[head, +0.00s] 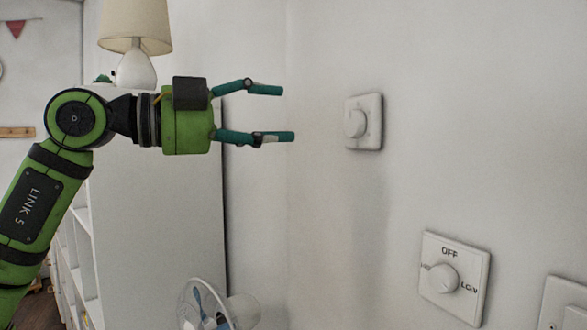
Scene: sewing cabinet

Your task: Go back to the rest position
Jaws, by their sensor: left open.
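My left gripper (289,113) is in the upper middle of the head view, at the end of my green arm that comes in from the left. Its two teal fingers point right and are spread apart, with nothing between them. To the right of the fingertips, a white wall dimmer with a round knob (355,123) is on the wall, with a visible gap in the picture between it and the fingers. My right gripper is not in the head view.
A second dial marked OFF (454,278) is lower right on the wall, with a white switch plate (565,304) beside it. A lamp (135,40) stands behind my arm on a white cabinet (165,235). A fan (207,307) is at the bottom. Bare wall lies between.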

